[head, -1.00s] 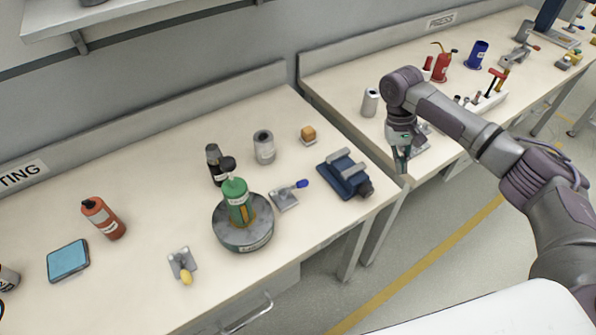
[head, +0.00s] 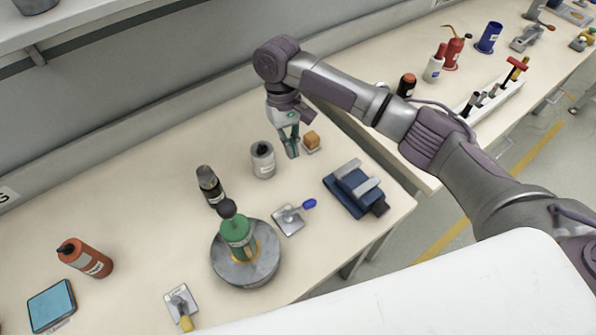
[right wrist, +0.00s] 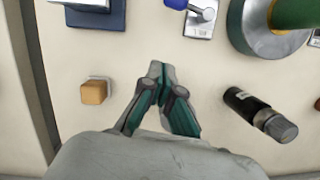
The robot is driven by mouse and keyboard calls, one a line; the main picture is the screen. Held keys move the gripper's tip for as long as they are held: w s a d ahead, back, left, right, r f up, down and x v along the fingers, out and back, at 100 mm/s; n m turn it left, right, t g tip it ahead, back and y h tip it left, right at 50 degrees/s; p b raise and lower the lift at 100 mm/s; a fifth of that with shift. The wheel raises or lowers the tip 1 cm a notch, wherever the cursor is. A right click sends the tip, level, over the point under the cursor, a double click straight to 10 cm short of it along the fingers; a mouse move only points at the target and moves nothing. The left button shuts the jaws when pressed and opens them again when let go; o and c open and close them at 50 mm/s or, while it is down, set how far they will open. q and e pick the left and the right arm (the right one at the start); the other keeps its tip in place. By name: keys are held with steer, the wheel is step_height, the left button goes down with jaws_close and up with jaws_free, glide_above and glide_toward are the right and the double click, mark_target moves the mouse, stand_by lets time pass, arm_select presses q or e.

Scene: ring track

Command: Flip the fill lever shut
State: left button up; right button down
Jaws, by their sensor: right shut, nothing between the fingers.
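Two small levers on metal plates are on the near bench. One has a blue handle (head: 309,204) on a plate (head: 288,220) and points right in the head view; it also shows at the top of the right wrist view (right wrist: 198,20). The other has a yellow handle (head: 186,323) and points toward the bench front. The plate lettering is too small to tell which is the fill lever. My right gripper (head: 292,154) is shut and empty, above the back of the bench, beyond the blue-handled lever and apart from it. My left gripper is not in view.
A dark bottle (head: 210,186), a grey can (head: 263,160), an orange block (head: 311,139) and a blue vise (head: 352,192) stand around the blue-handled lever. Bare bench lies left of the can.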

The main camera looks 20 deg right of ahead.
mark_target(300, 210)
steer(key=x, duration=0.3)
steer(key=p+x, duration=0.1)
steer(key=x, duration=0.5)
steer(key=shift+s+f+p, duration=0.1)
steer(key=shift+s+p, duration=0.2)
steer(key=shift+s, duration=0.15)
steer(key=s+p, duration=0.2)
steer(key=s, duration=0.1)
steer(key=shift+d, duration=0.2)
steer(key=shift+s+d+r, duration=0.1)
steer(key=shift+s+r, duration=0.15)
steer(key=shift+s, duration=0.2)
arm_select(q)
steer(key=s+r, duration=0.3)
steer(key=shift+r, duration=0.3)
arm_select(e)
steer(key=shift+f, duration=0.1)
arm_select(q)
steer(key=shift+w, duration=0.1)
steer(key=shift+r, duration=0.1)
